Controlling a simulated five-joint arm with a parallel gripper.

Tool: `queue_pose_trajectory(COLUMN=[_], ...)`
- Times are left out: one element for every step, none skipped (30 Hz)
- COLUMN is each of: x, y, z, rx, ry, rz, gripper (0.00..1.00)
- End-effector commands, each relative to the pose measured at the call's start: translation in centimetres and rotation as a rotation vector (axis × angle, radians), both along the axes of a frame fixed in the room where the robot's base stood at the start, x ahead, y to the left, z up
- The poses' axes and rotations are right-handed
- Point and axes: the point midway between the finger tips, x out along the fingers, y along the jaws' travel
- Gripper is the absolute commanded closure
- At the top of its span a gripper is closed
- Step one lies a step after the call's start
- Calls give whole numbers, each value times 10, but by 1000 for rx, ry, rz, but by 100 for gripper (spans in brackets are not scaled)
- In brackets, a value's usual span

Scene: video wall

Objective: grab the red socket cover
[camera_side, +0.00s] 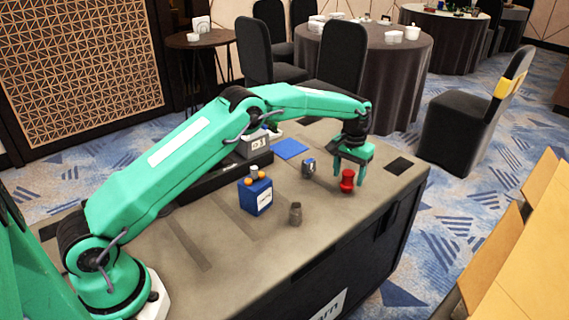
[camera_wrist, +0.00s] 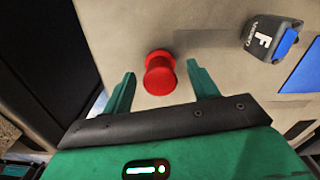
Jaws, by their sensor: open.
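The red socket cover (camera_side: 347,181) stands on the table near its right end in the side view. It is a small red piece with a wider rounded end, and it also shows in the wrist view (camera_wrist: 159,73). My green gripper (camera_side: 349,176) is just above and around it, pointing down. In the wrist view my gripper (camera_wrist: 158,80) has one finger on each side of the cover, with gaps between the fingers and the cover. It is open and holds nothing.
A grey part with a blue face (camera_side: 309,168) stands left of the cover; it is lettered in the wrist view (camera_wrist: 270,38). A grey socket (camera_side: 295,213), a blue box (camera_side: 256,196) and a blue pad (camera_side: 290,149) are also on the table (camera_side: 330,225). The front right surface is clear.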

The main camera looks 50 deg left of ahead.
Motion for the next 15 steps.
queue_pose_trajectory(x=[0,-1,-1,-1,-1,0,0,0,0,0,0,0,0,0,0], y=[0,0,0,0,0,0,0,0,0,0,0,0,0,0,0], z=[-5,-6,-8,-8,-9,-9,-9,-9,-9,-9,-8,-8,-8,-8,-8], rx=[0,0,0,0,0,0,0,0,0,0,0,0,0,0,0], ry=[2,2,2,1,1,1,1,1,1,1,1,1,1,0,0], rz=[0,0,0,0,0,0,0,0,0,0,0,0,0,0,0], gripper=[41,41,41,41,41,41,41,41,41,41,41,41,41,41,41])
